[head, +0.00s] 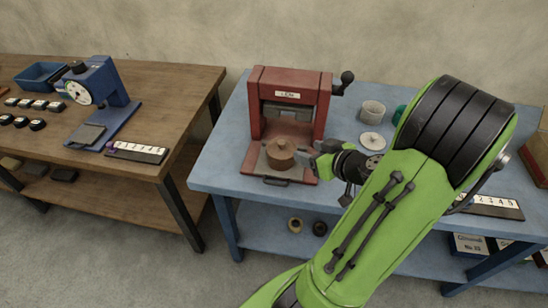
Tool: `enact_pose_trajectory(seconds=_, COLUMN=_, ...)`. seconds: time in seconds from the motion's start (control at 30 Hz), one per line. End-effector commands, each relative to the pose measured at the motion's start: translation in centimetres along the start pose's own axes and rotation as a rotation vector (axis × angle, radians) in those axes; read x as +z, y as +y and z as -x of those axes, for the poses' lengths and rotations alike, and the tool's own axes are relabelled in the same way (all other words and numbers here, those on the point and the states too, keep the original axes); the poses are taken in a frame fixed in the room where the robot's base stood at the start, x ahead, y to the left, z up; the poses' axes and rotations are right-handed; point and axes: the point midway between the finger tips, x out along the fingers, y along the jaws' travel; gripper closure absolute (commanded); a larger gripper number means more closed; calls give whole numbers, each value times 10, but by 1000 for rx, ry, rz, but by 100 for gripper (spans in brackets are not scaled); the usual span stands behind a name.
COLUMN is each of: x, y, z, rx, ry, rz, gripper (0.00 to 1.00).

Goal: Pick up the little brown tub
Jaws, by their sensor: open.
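The little brown tub (280,154) is round, with a small knob on top. It stands upright on the grey plate at the front of a red machine (257,107) on the blue table. My gripper (308,156) is open, just to the right of the tub, with its fingertips pointing left towards it. I cannot tell whether the fingertips touch the tub. Nothing shows held between the fingers. My green arm hides part of the table to the right.
A grey cup (372,111) and a pale round disc (372,141) are on the blue table (226,160) behind my gripper. A green object (399,114) is partly hidden by my arm. A wooden table (160,85) with a blue gauge device (95,85) stands left, across a gap.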

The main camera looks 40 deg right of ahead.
Motion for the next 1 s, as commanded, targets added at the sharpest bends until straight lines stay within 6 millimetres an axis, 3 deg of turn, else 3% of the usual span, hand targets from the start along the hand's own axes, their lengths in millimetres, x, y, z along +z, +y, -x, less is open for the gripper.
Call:
enact_pose_trajectory(seconds=0.17, x=-6, y=-3, z=-20, rx=-8, ry=-10, rz=-9, gripper=43)
enact_pose_trajectory(seconds=0.3, x=-1, y=-2, z=-57, rx=-6, ry=-7, rz=-3, gripper=43)
enact_pose_trajectory(seconds=0.47, x=0, y=-2, z=-76, rx=-3, ry=-7, rz=-2, gripper=43)
enact_pose_trajectory(seconds=0.7, x=0, y=-5, z=-118, rx=-2, ry=-7, rz=-1, gripper=43)
enact_pose_trajectory(seconds=1.0, x=0, y=-4, z=-126, rx=1, ry=-6, rz=-3, gripper=46)
